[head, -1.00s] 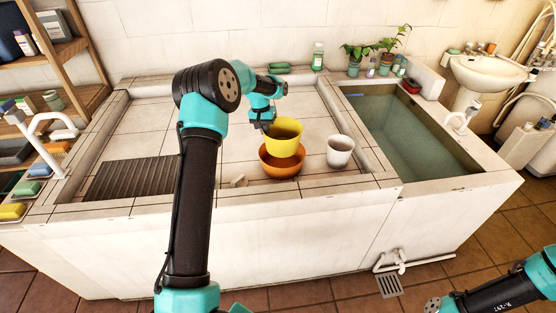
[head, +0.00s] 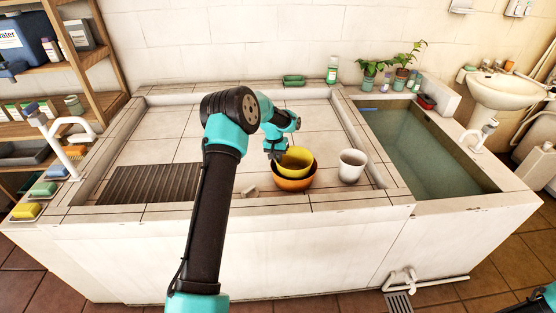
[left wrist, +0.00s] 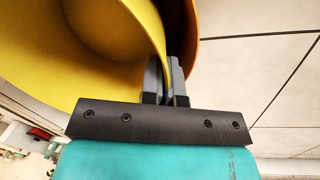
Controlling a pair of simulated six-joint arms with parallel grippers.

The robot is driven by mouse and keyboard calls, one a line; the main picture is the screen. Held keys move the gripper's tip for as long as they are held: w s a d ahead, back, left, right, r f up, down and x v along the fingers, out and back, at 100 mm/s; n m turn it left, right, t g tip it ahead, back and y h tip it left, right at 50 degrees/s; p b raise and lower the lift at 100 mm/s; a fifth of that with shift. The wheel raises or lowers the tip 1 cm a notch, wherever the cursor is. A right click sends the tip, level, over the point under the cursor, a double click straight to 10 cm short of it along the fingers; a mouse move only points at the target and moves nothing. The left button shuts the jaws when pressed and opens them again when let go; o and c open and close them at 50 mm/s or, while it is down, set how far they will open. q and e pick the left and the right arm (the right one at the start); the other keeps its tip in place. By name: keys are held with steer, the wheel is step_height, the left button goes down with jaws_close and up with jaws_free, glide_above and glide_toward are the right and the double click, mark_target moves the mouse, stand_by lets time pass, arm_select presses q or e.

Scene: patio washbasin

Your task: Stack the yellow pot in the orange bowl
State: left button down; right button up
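The yellow pot (head: 295,159) sits low inside the orange bowl (head: 295,184), with its rim showing above the bowl's rim. The bowl stands on the tiled counter. My left gripper (head: 277,153) is at the left rim of the pot. In the left wrist view its fingers (left wrist: 166,82) are closed on either side of the yellow pot's wall (left wrist: 60,50), and the orange bowl's wall (left wrist: 190,40) is close beside them. The pot's underside is hidden, so I cannot tell whether it touches the bowl's bottom. My right gripper is outside the view.
A white cup (head: 351,167) stands just right of the bowl. A small pale block (head: 250,191) lies to its left, near a dark ribbed drain board (head: 150,184). A water-filled basin (head: 420,150) is at the right. The counter behind the bowl is clear.

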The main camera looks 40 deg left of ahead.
arm_select(q)
steer(key=shift+f, duration=0.35)
steer(key=shift+f, duration=0.4)
steer(key=c, duration=1.6)
jaws_free()
steer(key=shift+c, duration=0.2)
steer(key=shift+r, duration=0.15)
step_height(320, 180, up, 12)
steer(key=a, duration=0.1)
steer(key=shift+s+a+r, duration=0.2)
steer(key=shift+a, duration=0.1)
